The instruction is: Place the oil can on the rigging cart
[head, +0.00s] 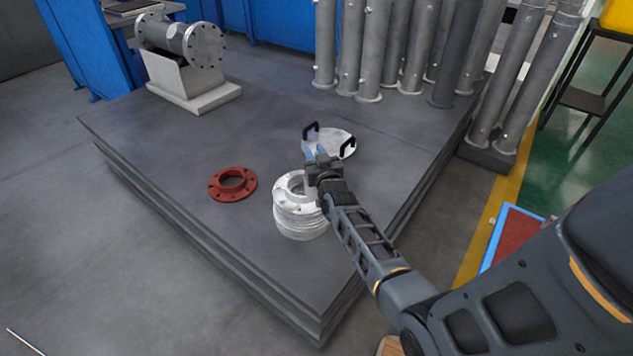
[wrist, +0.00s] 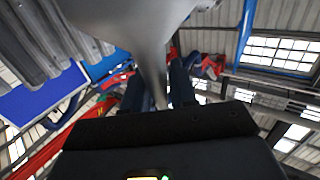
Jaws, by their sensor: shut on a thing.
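My gripper (head: 317,165) is over the middle of the grey platform, by the stack of pale flanges. In the wrist view its two dark fingers (wrist: 160,84) are closed on the narrow part of a smooth grey metal thing (wrist: 130,22). That thing widens away from the fingers and looks like the oil can; its far end is cut off by the frame. In the head view the held thing is mostly hidden by the gripper. I cannot make out the rigging cart for certain; a red surface with a blue rim (head: 511,236) stands on the floor at right.
The platform (head: 130,135) bears a red flange (head: 232,184), a stack of pale flanges (head: 299,222), a pale disc with black handles (head: 331,143) and a flanged shell on a stand (head: 190,62). Grey pipes (head: 412,45) stand behind. A black-framed table (head: 585,98) is at upper right.

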